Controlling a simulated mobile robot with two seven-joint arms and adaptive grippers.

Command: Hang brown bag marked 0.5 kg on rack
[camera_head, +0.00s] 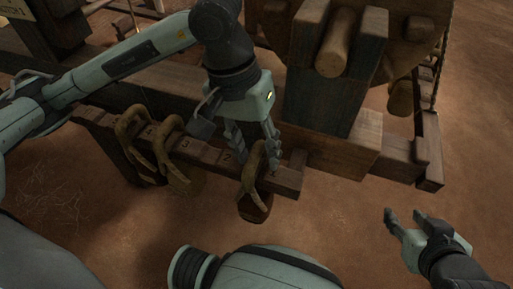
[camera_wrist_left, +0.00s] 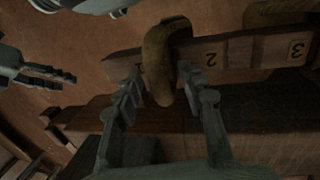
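The rack (camera_head: 203,153) is a wooden bar with numbered places; it also shows in the left wrist view (camera_wrist_left: 237,50). A brown bag (camera_head: 255,205) hangs by its loop over the bar near the right end, to the right of the number 2. Its loop (camera_wrist_left: 158,65) shows in the left wrist view. No weight mark is readable on it. My left gripper (camera_head: 253,142) is just above and behind this loop. In the left wrist view its fingers (camera_wrist_left: 162,78) are spread, one on each side of the loop. My right gripper (camera_head: 404,215) is open and empty at the lower right.
Two more brown bags (camera_head: 172,165) (camera_head: 135,150) hang further left on the bar. A thick wooden loom post (camera_head: 325,100) stands close to the right of my left gripper, with beams behind it. The earthen floor (camera_head: 330,215) in front is clear.

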